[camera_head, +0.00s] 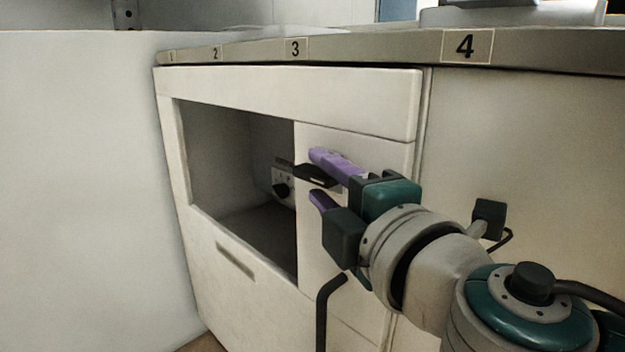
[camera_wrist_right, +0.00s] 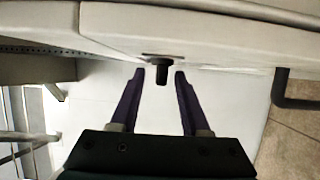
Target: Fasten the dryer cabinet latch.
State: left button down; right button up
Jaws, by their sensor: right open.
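The pale dryer cabinet (camera_head: 345,95) stands in the middle of the head view, with a dark opening in its front. A black latch lever (camera_head: 316,175) sticks out from the front, right of the opening. My right gripper (camera_head: 318,180) is open, its purple fingers around the lever, one above and one below in the picture. In the right wrist view, a short black latch piece (camera_wrist_right: 162,72) sits between the spread fingertips (camera_wrist_right: 160,75), with a gap on each side. My gripper body hides part of the front. My left gripper is not in view.
A small plate with a black knob (camera_head: 282,189) shows inside the opening. A black bent bar handle (camera_head: 322,315) is below my gripper. The counter edge above carries number labels (camera_head: 467,46). A pale wall (camera_head: 80,180) stands at the left.

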jog(key=shift+x, duration=1.25)
jog(key=shift+f, duration=0.1)
grip_shut()
